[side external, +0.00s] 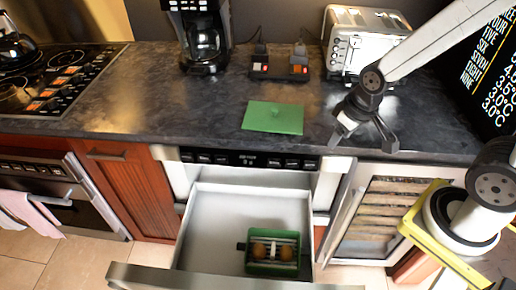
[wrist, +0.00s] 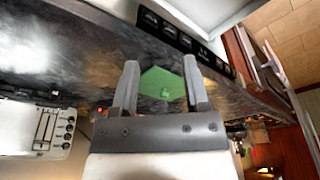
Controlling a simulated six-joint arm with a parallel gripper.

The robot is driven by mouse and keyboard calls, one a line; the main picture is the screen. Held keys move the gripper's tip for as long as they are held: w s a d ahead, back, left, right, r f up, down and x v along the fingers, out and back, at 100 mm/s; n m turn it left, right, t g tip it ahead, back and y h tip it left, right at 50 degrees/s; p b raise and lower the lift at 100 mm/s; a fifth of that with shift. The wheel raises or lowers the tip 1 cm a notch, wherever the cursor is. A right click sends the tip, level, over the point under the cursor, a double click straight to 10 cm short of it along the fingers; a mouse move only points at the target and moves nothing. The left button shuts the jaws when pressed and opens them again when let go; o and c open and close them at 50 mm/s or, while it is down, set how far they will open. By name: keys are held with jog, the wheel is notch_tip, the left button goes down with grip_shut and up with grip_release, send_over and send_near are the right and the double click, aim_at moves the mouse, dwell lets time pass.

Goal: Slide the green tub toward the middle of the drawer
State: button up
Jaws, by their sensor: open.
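The green tub (side external: 272,268) sits inside the open microwave drawer (side external: 213,220), near its front and right of its middle. It is uncovered and holds orange-brown round items and pale strips. A dark tab sticks out on its left side. My gripper (side external: 364,142) is open and empty above the counter's front edge, up and to the right of the drawer and well apart from the tub. In the wrist view my gripper's fingers (wrist: 160,88) are spread, with a green lid (wrist: 163,84) seen beyond them. The tub does not show in the wrist view.
The green lid (side external: 273,117) lies flat on the dark counter (side external: 130,110) behind the drawer. A toaster (side external: 362,47), a coffee maker (side external: 201,40) and a small dark device with red switches (side external: 279,68) stand at the back. The drawer's left half is empty.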

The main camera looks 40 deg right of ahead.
jog(key=shift+f, duration=0.15)
grip_shut()
jog(key=s+a+f+n+g, duration=0.1)
jog(key=s+f+n, duration=0.2)
jog(key=f, duration=0.6)
jog(key=s+a+f+n, duration=0.1)
jog(key=s+f+n, duration=0.2)
jog(key=f, duration=0.7)
jog(key=s+a+f+n+g, duration=0.1)
jog(key=s+a+f+n, duration=0.1)
jog(key=f, duration=0.8)
jog(key=shift+s+f+n+g, duration=0.25)
jog(key=shift+s+n+g, duration=0.05)
jog(key=shift+s+n, duration=0.5)
